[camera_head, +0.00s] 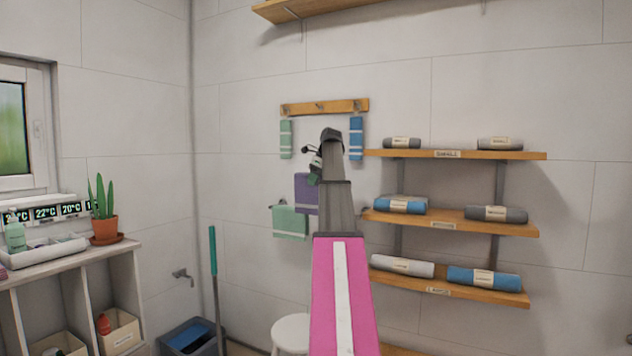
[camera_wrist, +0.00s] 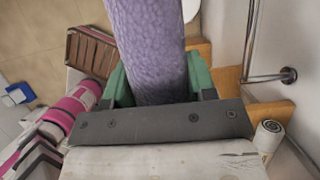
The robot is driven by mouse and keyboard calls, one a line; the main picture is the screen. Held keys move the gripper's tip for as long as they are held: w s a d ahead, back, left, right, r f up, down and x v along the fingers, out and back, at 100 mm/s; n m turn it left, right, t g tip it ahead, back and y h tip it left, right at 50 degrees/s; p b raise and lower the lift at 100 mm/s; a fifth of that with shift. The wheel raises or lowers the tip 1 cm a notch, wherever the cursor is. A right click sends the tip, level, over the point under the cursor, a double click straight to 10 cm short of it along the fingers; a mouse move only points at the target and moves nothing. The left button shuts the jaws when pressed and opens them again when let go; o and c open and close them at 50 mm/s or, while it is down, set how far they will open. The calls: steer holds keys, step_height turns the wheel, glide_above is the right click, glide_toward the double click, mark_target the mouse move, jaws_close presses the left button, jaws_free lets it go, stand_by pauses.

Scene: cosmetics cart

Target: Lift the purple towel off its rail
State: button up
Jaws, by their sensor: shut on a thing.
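The purple towel (camera_head: 305,194) hangs below my gripper (camera_head: 316,170) in the head view, its right side hidden by my arm. In the wrist view, the purple towel (camera_wrist: 150,45) runs between the green fingers of my gripper (camera_wrist: 159,85), which are shut on it. A metal rail (camera_wrist: 247,50) with a round wall mount (camera_wrist: 288,76) shows to the right of the towel, with a gap between them in that view. In the head view my arm hides much of the rail area, so contact there cannot be told.
A green towel (camera_head: 290,222) hangs just below and left of the purple one. A wooden peg board (camera_head: 300,108) with small green and blue towels is above. Shelves with rolled towels (camera_head: 495,214) stand close on the right. A white stool (camera_head: 290,332) is below.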

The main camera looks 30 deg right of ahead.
steer(key=s+a, duration=0.4)
steer(key=s, duration=0.4)
steer(key=shift+s+a, duration=0.35)
